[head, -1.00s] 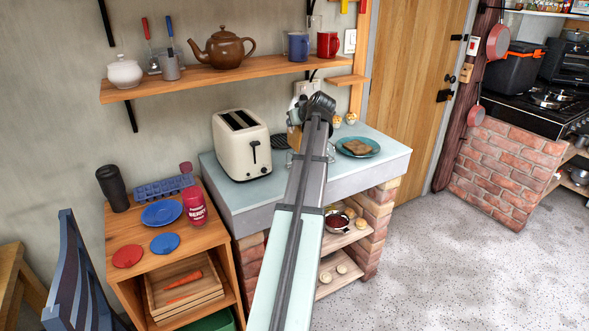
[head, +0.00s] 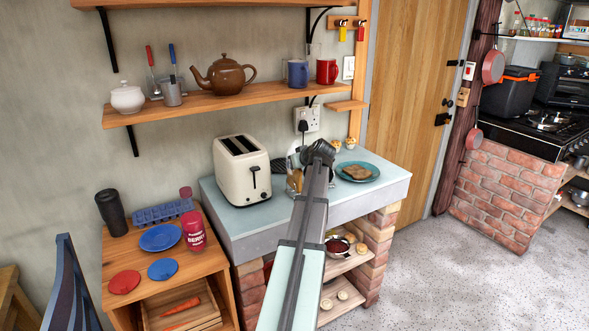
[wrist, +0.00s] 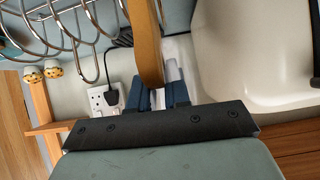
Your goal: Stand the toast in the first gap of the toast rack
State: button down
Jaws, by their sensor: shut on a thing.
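My gripper (wrist: 160,95) is shut on a slice of toast (wrist: 147,42), which shows edge-on as a brown slab in the wrist view. The wire toast rack (wrist: 62,28) is at the upper left of that view, beside the toast; whether they touch is unclear. In the head view my arm hides most of the rack and the held toast, just right of the cream toaster (head: 241,175). The toaster also shows at the right of the wrist view (wrist: 245,55).
A teal plate (head: 375,177) with more toast (head: 357,171) stands right of my arm on the pale counter (head: 240,218). Two egg-like cups (head: 343,144) and a wall socket (head: 307,120) are behind. A shelf (head: 215,100) with mugs and a teapot hangs above.

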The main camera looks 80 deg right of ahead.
jog(key=shift+f, duration=0.8)
jog(key=shift+f, duration=0.1)
jog(key=c, duration=1.1)
grip_release()
jog(key=shift+r, duration=0.2)
jog(key=v, duration=1.2)
jog(key=shift+f, duration=0.1)
